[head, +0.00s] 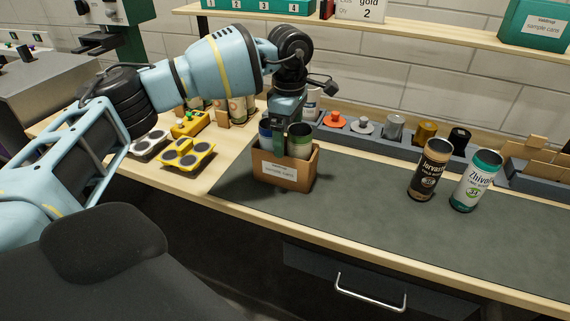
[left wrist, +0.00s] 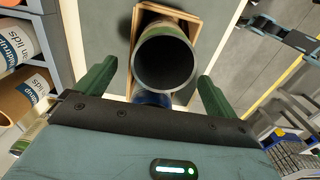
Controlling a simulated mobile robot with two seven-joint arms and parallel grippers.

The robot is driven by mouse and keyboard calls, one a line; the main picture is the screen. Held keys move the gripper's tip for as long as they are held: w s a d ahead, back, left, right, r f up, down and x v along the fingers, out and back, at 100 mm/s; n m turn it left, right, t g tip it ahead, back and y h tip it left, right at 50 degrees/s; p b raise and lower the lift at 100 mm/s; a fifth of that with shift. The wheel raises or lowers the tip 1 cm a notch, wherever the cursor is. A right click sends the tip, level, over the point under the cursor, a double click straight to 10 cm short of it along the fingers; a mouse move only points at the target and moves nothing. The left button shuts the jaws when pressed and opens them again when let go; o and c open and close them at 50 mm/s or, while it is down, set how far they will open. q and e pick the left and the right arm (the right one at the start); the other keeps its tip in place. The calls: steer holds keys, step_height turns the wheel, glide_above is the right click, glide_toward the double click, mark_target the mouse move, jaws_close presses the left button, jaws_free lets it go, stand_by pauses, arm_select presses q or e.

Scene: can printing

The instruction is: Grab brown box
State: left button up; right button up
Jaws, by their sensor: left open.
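The brown box (head: 283,173) stands on the dark grey mat near the front edge of the bench, with a white label on its front. It holds a green-topped can (head: 300,143) and a blue one (head: 265,133). My left gripper (head: 288,122) is just above the box, pointing down. In the left wrist view its two green fingers (left wrist: 155,85) are spread wide, one on each side of the open can (left wrist: 166,62), gripping nothing. The box rim (left wrist: 196,20) shows around that can. My right gripper is not in view.
A black can (head: 428,172) and a white-green can (head: 476,181) stand on the mat to the right. Yellow (head: 186,155) and white (head: 149,145) trays lie left of the box. A grey rack (head: 375,145) with lids runs behind. The mat between box and cans is clear.

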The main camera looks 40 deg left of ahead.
mark_target(289, 144)
arm_select(q)
steer(key=shift+w+a+f, duration=0.1)
steer(key=shift+f, duration=1.5)
steer(key=shift+f, duration=0.25)
steer(key=c, duration=1.3)
steer(key=shift+r, duration=0.1)
steer(key=shift+c, duration=0.2)
steer(key=shift+r, duration=0.55)
step_height(289, 144, up, 3)
steer(key=shift+f, duration=0.1)
steer(key=s+d+r, duration=0.1)
steer(key=s+d, duration=0.3)
steer(key=s, duration=1.1)
steer(key=shift+s+d+r, duration=0.15)
steer(key=shift+s+r, duration=0.05)
